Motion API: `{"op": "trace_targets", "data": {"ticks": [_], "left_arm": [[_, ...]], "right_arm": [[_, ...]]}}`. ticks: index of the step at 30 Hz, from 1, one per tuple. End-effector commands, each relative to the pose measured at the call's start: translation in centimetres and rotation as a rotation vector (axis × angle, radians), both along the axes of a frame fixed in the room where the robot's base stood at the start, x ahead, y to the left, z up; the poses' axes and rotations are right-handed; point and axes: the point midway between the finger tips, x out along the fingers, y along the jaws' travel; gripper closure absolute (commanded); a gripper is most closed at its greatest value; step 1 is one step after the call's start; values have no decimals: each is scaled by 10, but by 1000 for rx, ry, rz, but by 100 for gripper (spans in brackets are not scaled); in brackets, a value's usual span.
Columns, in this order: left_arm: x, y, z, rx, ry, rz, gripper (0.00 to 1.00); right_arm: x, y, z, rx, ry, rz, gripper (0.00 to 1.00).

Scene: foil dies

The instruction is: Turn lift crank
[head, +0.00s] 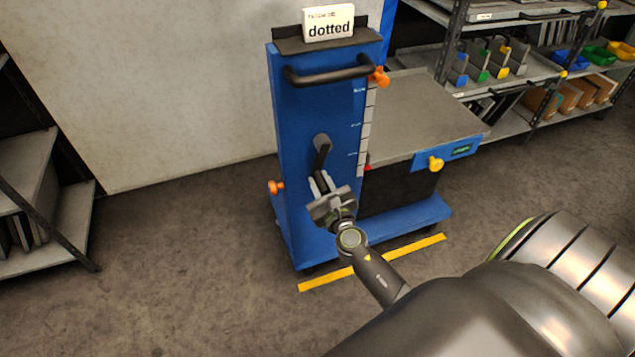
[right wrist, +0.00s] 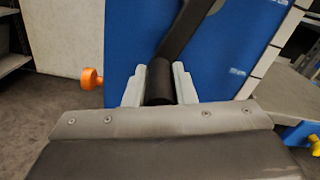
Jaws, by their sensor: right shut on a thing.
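The lift crank (head: 322,158) is a dark arm on the front face of the blue lift column (head: 300,110). It hangs down from a round grey hub, tilted slightly. My right gripper (head: 320,184) is at its lower end. In the right wrist view the crank arm (right wrist: 190,28) runs up and to the right from a black cylindrical grip (right wrist: 159,82). My right gripper's pale fingers (right wrist: 158,88) are shut on that grip, one on each side. My left gripper is not in view.
A black push handle (head: 325,75) and a "dotted" sign (head: 329,24) top the column. Orange knobs (head: 275,187) stick out at its sides. A grey platform (head: 415,110) is to the right. A yellow strip (head: 410,248) marks the floor. Shelves stand at left and back right.

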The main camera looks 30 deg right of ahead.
Motion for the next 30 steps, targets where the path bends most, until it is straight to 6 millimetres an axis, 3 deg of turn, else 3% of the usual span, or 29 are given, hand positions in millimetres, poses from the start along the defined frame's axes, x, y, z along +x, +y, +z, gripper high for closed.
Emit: {"op": "trace_targets", "data": {"ticks": [6,16,17,21,30], "left_arm": [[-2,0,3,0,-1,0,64],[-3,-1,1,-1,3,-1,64],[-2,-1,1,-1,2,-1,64],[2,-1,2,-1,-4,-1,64],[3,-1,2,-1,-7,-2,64]], "right_arm": [[-6,-22,-3,-255,63,1,100],[-6,-25,-4,-290,71,0,100],[-6,-25,-4,-290,71,0,73],[-6,-24,-4,-288,70,0,55],[-7,-24,-4,-286,70,0,55]]}}
